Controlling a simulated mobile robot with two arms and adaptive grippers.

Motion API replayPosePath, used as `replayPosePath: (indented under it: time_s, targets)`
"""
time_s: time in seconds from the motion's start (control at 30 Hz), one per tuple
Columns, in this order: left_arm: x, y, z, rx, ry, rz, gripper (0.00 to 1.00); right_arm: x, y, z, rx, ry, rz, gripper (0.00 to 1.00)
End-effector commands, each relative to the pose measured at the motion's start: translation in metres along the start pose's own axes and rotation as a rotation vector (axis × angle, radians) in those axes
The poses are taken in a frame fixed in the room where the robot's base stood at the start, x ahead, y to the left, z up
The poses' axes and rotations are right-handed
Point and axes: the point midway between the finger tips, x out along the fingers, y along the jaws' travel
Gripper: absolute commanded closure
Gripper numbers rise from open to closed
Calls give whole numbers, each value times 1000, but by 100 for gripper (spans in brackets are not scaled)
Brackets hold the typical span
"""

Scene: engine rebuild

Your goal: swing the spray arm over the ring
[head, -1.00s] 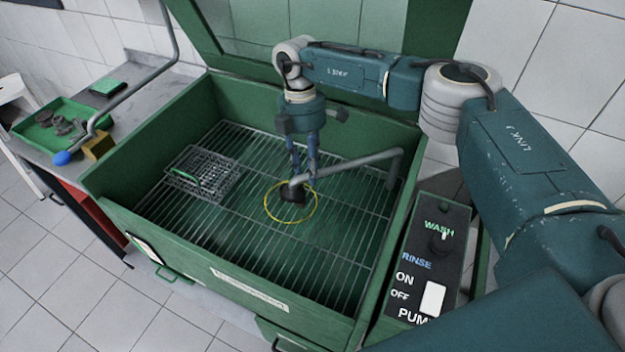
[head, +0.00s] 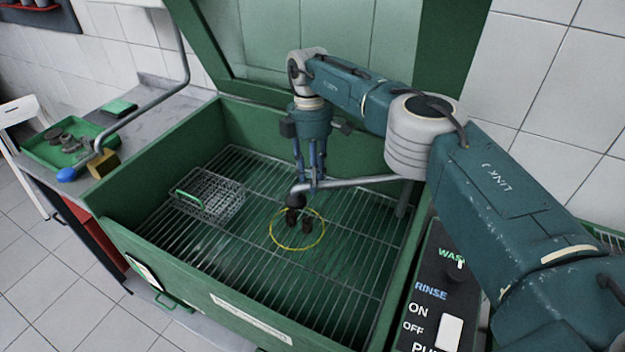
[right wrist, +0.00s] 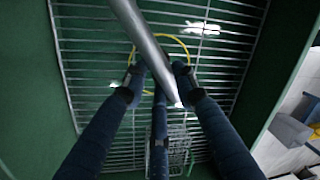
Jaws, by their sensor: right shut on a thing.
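The spray arm (head: 355,183) is a grey pipe that runs leftward from the right side of the green wash tank, above its grate. My right gripper (head: 299,210) is shut on it near its free end. The right wrist view shows the pipe (right wrist: 150,50) between my dark fingers (right wrist: 158,76). The yellow ring (head: 297,250) is flat at grate level, and the pipe's bent end and dark fingertips overlap its far part in the head view. The ring also shows behind the pipe in the right wrist view (right wrist: 131,58). The exact height gap cannot be told. My left gripper is not in view.
A wire basket (head: 215,200) with a green handle stands on the grate (head: 240,265), left of the ring. The tank walls (head: 155,262) enclose it. The control panel (head: 432,290) is at the right. A green tray (head: 45,155) of parts sits on the left counter.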

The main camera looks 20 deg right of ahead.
Motion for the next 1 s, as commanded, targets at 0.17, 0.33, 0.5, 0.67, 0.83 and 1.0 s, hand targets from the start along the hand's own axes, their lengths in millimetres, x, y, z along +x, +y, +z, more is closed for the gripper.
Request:
replayPosePath:
  time_s: [0.17,0.33,0.5,0.67,0.83,1.0]
  targets:
    - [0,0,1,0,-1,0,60,-5,4,-1,11,8,16,100]
    - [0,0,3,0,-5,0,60,-6,5,0,13,8,18,100]
    - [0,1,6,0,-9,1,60,-5,4,0,11,6,16,64]
    - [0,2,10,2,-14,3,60,-4,3,0,8,4,13,64]
    - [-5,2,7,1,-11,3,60,-3,-1,1,-8,0,10,64]
    - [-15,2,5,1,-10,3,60,-2,-13,1,-51,-10,7,64]
